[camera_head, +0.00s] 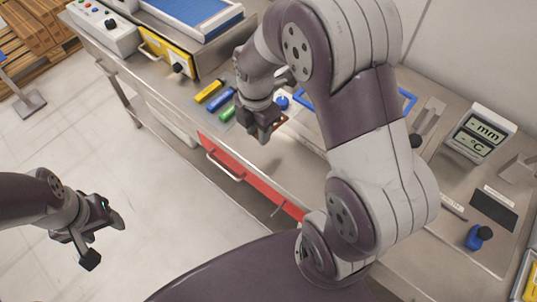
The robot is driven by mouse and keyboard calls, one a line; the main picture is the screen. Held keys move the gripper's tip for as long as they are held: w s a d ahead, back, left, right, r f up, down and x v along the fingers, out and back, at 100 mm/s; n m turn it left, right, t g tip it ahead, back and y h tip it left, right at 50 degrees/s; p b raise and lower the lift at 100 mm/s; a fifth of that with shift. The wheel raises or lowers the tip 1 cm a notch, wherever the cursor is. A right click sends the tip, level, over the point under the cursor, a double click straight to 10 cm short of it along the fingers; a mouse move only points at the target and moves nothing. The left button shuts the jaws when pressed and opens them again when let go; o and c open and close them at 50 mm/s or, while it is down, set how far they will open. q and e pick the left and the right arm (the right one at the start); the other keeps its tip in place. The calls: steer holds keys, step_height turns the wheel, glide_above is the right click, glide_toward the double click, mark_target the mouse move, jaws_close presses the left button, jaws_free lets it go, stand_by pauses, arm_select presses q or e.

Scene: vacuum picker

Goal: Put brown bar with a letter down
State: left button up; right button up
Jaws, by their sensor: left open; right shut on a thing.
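My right gripper (264,134) is over the front part of the workbench, below its bent wrist. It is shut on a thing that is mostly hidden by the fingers. A small brown piece (281,122) shows just right of the fingers and looks like part of the brown bar. No letter can be read on it. I cannot tell whether the bar touches the bench top. My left gripper (106,238) is open and empty over the pale floor at the lower left, well away from the bench.
Yellow (209,91), blue (222,99) and green (227,114) pieces lie left of my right gripper. A blue-edged frame (407,101) is partly hidden behind my arm. A display (480,133) and a blue-black item (477,237) stand at right. A red drawer (250,175) is below.

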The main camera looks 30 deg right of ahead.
mark_target(261, 160)
steer(key=shift+n, duration=0.4)
step_height(261, 160, down, 10)
steer(key=shift+s+r, duration=0.1)
steer(key=shift+s, duration=0.05)
steer(key=shift+f, duration=0.2)
steer(key=o, duration=1)
steer(key=shift+r, duration=0.1)
